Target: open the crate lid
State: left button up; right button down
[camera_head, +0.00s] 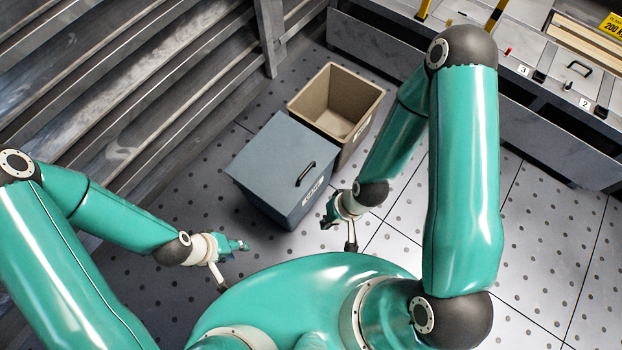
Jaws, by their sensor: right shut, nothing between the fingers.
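The crate is a blue-grey box (258,201) standing on the floor, with its flat lid (268,158) lying closed on top. A black bar handle (305,174) sits near the lid's right edge. A white label (313,188) is on the crate's side below the handle; its text is too small to read. My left gripper (234,247) is below and left of the crate, apart from it; whether its fingers are open cannot be made out. My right gripper (329,218) is shut and empty, just right of the crate's lower right side, apart from the handle.
An open, empty tan bin (337,97) stands directly behind the crate. A grey slatted structure (120,110) runs along the left. A grey workbench (520,110) with numbered hatches stands at the upper right. The perforated floor (540,260) at the right is clear.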

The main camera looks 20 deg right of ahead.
aim_at(282, 162)
jog(key=u, duration=0.1)
jog(key=k, duration=1.55)
jog(key=u, duration=0.1)
jog(key=i, duration=1)
jog(key=u, duration=0.1)
